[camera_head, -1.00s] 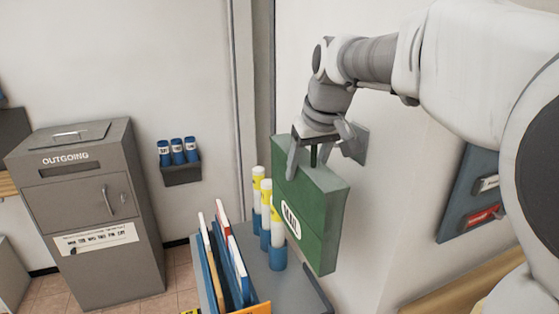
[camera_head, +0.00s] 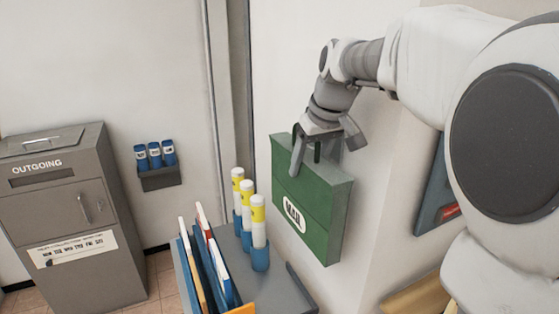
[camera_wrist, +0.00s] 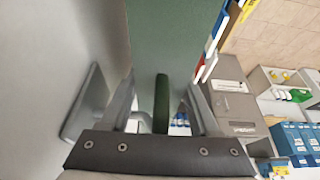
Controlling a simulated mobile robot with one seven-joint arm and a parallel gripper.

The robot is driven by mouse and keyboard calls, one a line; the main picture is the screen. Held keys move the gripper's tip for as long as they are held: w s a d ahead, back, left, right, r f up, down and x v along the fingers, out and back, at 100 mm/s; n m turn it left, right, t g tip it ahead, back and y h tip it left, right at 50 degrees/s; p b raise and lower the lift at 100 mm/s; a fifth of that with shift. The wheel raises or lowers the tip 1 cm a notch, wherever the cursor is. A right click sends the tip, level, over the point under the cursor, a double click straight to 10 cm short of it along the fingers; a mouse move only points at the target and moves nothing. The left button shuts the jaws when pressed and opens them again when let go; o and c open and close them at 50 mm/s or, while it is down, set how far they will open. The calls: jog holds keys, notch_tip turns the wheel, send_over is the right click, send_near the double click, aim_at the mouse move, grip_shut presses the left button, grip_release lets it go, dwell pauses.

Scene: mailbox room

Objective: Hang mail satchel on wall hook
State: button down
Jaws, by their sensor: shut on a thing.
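The green mail satchel (camera_head: 315,205) is a boxy bag with a white label, hanging upright below my gripper (camera_head: 308,160), beside the white wall at right. My gripper is shut on the satchel's dark green top handle, which shows between the fingers in the wrist view (camera_wrist: 161,103). The satchel body (camera_wrist: 170,38) fills the top middle of that view. A grey rounded plate on the wall (camera_wrist: 84,104), apparently the wall hook's mount, lies left of the fingers in the wrist view. In the head view it is mostly hidden behind my gripper. No hook prong is clearly visible.
A grey cart or shelf (camera_head: 290,290) below the satchel holds upright folders (camera_head: 205,255) and several yellow-capped tubes (camera_head: 259,225). A grey OUTGOING mailbox (camera_head: 65,215) stands at left. A blue-grey wall panel (camera_head: 430,195) is at right.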

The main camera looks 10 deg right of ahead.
jog(key=shift+w+d, duration=0.2)
jog(key=shift+d, duration=0.35)
jog(key=shift+w+d+f+b, duration=0.1)
jog(key=shift+d+f+b, duration=0.2)
jog(key=shift+f, duration=0.2)
jog(key=shift+w+d+f+b, duration=0.1)
jog(key=shift+d+f+b, duration=0.15)
jog(key=shift+f, duration=0.25)
jog(key=shift+c, duration=0.2)
grip_release()
jog(key=shift+s+a, duration=0.1)
jog(key=shift+f, duration=0.1)
